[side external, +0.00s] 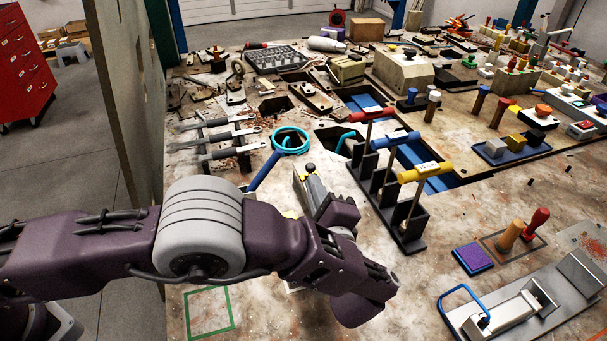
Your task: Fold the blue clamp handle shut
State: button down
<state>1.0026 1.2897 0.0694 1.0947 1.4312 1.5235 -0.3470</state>
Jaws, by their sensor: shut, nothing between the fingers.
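A blue bar-shaped handle (264,170) stands tilted up to the right, just beyond my arm. A metal piece with a black knob (309,186) is to its right; I cannot tell whether they are joined. My gripper (338,214) is at the end of my arm, near the metal piece. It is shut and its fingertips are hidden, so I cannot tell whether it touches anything. A second blue handle, a bent loop (460,289), stands raised on a grey metal fixture (507,312) at the lower right. I cannot tell which handle is the clamp's.
A black rack with red, blue and yellow T-handles (424,171) stands close right of my wrist. A teal ring (290,140) is behind the blue bar. Grey-handled tools (225,137) lie at left. A purple block (472,258) sits at right. Bare bench shows around the green square outline (210,312).

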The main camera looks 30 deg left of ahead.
aim_at(281, 152)
jog(key=x, duration=0.7)
jog(key=shift+w+a, duration=0.2)
jog(key=shift+w, duration=0.05)
jog(key=shift+s+a+r, duration=0.95)
jog(key=shift+s+a, duration=0.2)
jog(key=shift+s, duration=0.1)
jog(key=shift+s+a+r+n, duration=0.6)
jog(key=shift+r+n, duration=0.2)
jog(key=shift+n, duration=0.2)
jog(key=s+a+r+n+t, duration=0.1)
jog(key=s+a+r+n, duration=0.1)
jog(key=s+a+n, duration=0.1)
jog(key=shift+s+a+n, duration=0.4)
jog(key=shift+s+a, duration=0.25)
jog(key=shift+r, duration=0.1)
